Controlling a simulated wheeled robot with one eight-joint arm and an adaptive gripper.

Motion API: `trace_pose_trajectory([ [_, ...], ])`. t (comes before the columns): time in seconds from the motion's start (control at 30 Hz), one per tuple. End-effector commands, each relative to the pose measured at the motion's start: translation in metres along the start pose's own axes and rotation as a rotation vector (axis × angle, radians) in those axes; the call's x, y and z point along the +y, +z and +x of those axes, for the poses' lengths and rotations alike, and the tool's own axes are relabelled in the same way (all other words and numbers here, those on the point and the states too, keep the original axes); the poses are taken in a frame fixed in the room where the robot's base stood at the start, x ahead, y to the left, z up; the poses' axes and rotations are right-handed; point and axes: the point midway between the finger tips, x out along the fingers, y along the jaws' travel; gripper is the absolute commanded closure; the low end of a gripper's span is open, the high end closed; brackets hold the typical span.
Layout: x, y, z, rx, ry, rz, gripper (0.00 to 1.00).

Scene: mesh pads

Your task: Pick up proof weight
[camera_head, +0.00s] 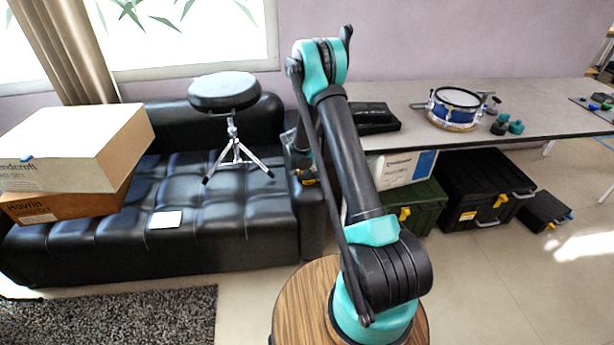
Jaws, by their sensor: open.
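No thing in the camera_head view can be named for certain as the proof weight. Small teal and dark weight-like pieces (508,126) sit on the long grey table, just right of the blue drum; they are too small to tell apart well. My arm rises in the middle of the view and folds over at the top. My gripper (304,172) hangs low behind the forearm, near the right end of the black sofa, and is partly hidden. It is open, with nothing seen in it, and is well left of the table pieces.
The grey table (560,112) also holds a blue drum (456,108) and a flat black case (372,117). Boxes and black cases (484,192) stand beneath it. A black sofa (230,240) holds cartons (75,150) and a round-seated stool (224,92). Floor at the lower right is clear.

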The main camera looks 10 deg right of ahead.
Motion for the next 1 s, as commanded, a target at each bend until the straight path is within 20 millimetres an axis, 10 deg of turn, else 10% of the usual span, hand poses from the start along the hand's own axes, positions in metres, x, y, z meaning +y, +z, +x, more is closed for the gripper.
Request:
trace_pose_trajectory([
  [0.27,0.0003,-0.0001,0.0033,0.000,0.000,0.000,0.00],
  [1.0,-0.0001,-0.0007,0.0024,0.001,0.000,-0.001,0.82],
])
